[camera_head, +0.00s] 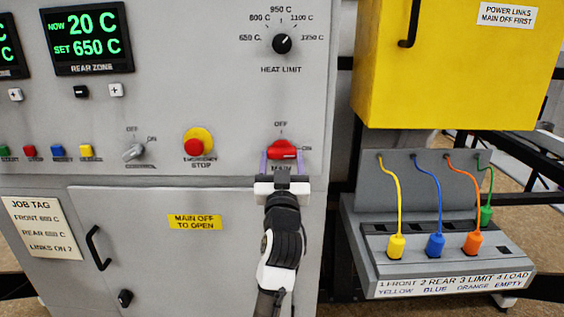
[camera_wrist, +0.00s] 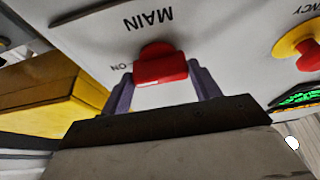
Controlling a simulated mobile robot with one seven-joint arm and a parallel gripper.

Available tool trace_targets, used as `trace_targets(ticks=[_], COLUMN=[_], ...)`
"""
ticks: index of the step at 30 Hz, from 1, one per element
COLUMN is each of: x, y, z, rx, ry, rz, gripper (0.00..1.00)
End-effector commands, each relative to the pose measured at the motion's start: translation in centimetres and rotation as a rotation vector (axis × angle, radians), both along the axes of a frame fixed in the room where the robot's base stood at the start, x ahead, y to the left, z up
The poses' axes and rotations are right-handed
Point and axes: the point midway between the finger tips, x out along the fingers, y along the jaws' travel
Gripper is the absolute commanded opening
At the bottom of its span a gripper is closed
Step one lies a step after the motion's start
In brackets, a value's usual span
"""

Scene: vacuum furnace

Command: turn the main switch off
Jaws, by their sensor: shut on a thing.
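The main switch (camera_head: 283,150) is a red rotary handle on the grey control panel, below an OFF mark and left of an ON mark. In the head view its handle lies roughly sideways, toward ON. In the wrist view the red switch (camera_wrist: 160,66) sits between my two purple fingers, with the MAIN label beside it. My gripper (camera_head: 284,158) reaches up from below with its fingers on either side of the handle, and it is shut on it. The fingers hide part of the handle's edges and the MAIN label in the head view.
The emergency stop (camera_head: 195,144) is left of the switch, and the control switch (camera_head: 133,152) is farther left. A yellow cover (camera_head: 450,65) hangs at right above the link box (camera_head: 436,240) with coloured cables. The grey door (camera_head: 180,255) below is closed.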

Motion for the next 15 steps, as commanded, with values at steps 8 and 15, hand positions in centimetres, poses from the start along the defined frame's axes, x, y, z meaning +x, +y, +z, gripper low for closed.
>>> trace_targets(ticks=[8, 15], x=[-0.01, -0.02], y=[-0.22, -0.5], z=[-0.06, -0.05], rx=[-0.055, -0.211], ry=[0.001, 0.0], rz=[-0.003, -0.005], gripper=[0.39, 0.39])
